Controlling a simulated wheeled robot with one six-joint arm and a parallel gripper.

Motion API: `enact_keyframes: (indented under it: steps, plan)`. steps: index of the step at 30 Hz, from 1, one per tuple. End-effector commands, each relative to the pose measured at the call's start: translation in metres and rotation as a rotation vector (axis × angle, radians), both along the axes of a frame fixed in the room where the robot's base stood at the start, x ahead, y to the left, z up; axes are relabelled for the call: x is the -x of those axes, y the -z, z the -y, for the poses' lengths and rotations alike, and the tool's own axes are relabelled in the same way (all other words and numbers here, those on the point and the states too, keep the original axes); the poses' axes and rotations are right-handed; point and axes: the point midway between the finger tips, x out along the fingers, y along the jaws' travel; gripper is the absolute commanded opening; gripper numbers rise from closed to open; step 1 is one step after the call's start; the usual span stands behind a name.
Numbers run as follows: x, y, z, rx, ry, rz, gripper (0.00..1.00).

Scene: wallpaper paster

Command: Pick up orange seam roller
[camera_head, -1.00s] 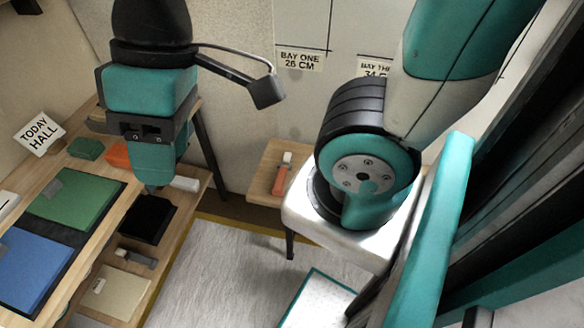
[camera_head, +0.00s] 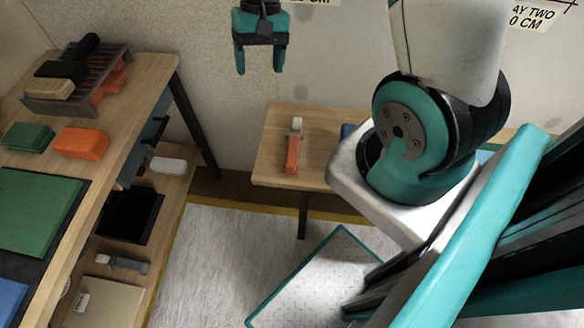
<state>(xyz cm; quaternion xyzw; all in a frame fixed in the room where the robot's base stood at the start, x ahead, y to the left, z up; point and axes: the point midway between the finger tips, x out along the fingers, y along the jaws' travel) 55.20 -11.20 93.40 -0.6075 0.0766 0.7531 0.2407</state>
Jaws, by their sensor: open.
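An orange tool with a pale end, seemingly the orange seam roller (camera_head: 292,155), lies on a small wooden table (camera_head: 270,170) against the wall. Its orange part points toward me and its pale end toward the wall. My gripper (camera_head: 260,68) is at the top of the head view, its two teal fingers pointing down. It is open and empty, above the small table and a little left of the roller in the picture. Nothing hides the roller.
A wooden bench (camera_head: 100,225) on the left holds a dark rack (camera_head: 75,95), a green block (camera_head: 28,137), an orange block (camera_head: 82,143) and a green pad (camera_head: 40,212). Its lower shelf holds a black tray (camera_head: 130,214). A blue item (camera_head: 348,130) sits right of the roller.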

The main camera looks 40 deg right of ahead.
Motion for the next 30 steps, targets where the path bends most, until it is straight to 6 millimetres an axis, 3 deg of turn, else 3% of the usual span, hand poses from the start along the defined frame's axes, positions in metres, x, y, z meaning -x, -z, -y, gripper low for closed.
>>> enact_keyframes:
  steps: [1, 3, 6, 12, 24, 30]
  plan:
    - [-0.003, 0.055, 0.024, 0.008, 0.103, -0.057, 0.66]
    - [-0.004, 0.095, 0.048, 0.024, 0.218, -0.115, 0.66]
    - [-0.001, 0.135, 0.073, 0.039, 0.334, -0.177, 0.66]
    - [0.006, 0.169, 0.086, 0.050, 0.418, -0.223, 0.66]
    - [0.027, 0.247, 0.059, 0.050, 0.413, -0.226, 0.66]
    - [0.032, 0.269, 0.052, 0.050, 0.413, -0.221, 0.66]
